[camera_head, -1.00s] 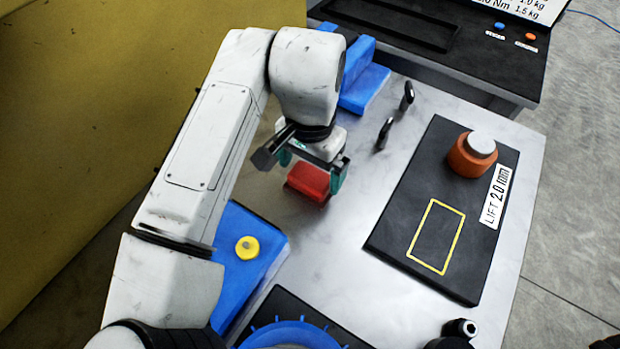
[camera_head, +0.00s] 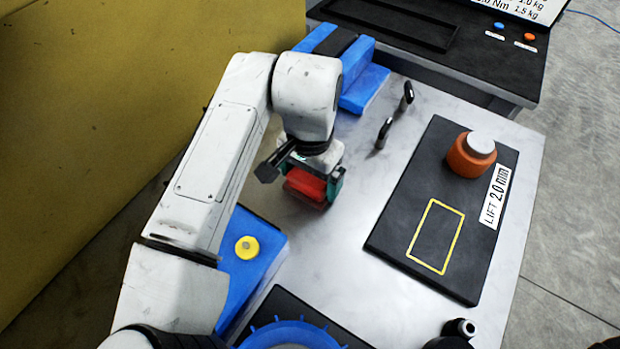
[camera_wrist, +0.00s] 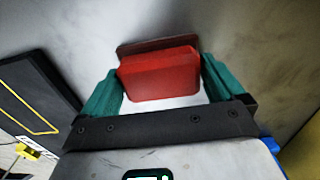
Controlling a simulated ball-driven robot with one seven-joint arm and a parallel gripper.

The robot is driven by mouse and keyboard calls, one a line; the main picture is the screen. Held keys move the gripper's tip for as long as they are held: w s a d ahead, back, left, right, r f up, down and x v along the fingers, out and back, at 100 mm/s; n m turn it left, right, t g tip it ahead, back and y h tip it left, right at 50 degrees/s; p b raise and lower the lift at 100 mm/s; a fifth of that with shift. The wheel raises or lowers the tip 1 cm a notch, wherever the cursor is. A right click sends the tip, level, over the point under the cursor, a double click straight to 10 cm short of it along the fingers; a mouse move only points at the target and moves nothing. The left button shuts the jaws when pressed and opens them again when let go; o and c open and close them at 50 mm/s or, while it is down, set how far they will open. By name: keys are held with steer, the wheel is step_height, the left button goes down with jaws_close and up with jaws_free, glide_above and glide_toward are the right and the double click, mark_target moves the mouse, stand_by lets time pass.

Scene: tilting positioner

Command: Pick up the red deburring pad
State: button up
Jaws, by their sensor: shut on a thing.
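The red deburring pad (camera_head: 306,184) is a small red block between the green fingers of my gripper (camera_head: 311,188), over the bare metal table top. In the wrist view, the pad (camera_wrist: 160,76) sits between the two green fingers (camera_wrist: 161,88), one on each side, with a darker reddish-brown strip along its far edge. My gripper is shut on the pad. I cannot tell whether the pad's underside touches the table.
A blue block with a yellow knob (camera_head: 247,247) stands at lower left, and a blue fixture (camera_head: 363,88) behind. A black plate (camera_head: 395,231) carries a yellow outline and an orange, white-topped cylinder (camera_head: 471,156).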

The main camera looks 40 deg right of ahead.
steer(key=shift+r, duration=0.1)
steer(key=shift+r, duration=0.5)
steer(key=s+d+r, duration=0.6)
steer(key=s+r, duration=0.5)
steer(key=s, duration=0.1)
steer(key=shift+s+d+r+p, duration=0.15)
steer(key=shift+d+r+p, duration=0.15)
steer(key=shift+r+p, duration=0.15)
